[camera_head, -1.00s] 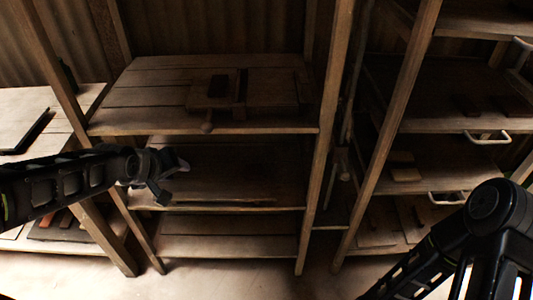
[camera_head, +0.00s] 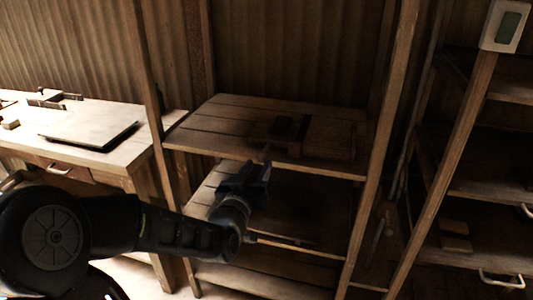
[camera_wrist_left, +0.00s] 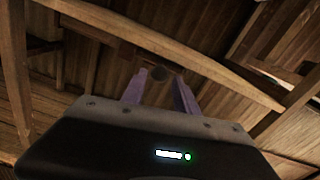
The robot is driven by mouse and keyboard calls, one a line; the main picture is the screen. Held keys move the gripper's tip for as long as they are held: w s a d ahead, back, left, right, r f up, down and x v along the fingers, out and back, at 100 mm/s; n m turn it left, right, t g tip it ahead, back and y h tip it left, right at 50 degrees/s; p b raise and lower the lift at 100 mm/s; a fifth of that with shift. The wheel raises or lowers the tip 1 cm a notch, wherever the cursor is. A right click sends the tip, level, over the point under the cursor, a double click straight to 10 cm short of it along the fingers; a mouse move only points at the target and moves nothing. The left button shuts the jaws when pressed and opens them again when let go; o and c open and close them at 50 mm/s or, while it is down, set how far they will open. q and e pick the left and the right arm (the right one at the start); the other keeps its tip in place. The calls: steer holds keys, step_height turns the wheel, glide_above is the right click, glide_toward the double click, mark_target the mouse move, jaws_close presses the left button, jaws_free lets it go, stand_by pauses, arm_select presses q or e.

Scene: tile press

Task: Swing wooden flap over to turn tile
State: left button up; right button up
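The wooden flap device (camera_head: 325,138) lies on the top shelf of the middle rack. A small dark block (camera_head: 282,126), perhaps the tile, sits on its left part; I cannot tell for certain. A handle with a knob sticks out at the shelf's front edge, just above my left gripper (camera_head: 256,177). In the left wrist view a round brown knob (camera_wrist_left: 158,72) shows beyond and between the purple fingertips of the left gripper (camera_wrist_left: 160,92). The fingers are apart; contact with the knob cannot be made out. My right gripper is not in view.
The top shelf (camera_head: 205,140) has bare boards left of the device, and another shelf lies below it. A workbench (camera_head: 140,150) with a flat board (camera_head: 90,132) stands at the left. Rack posts (camera_head: 375,150) bound the space on the right.

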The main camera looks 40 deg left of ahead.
mark_target(266, 150)
arm_select(q)
steer(key=x, duration=0.7)
steer(key=shift+w, duration=0.3)
steer(key=shift+c, duration=0.3)
jaws_close()
stand_by(0.8)
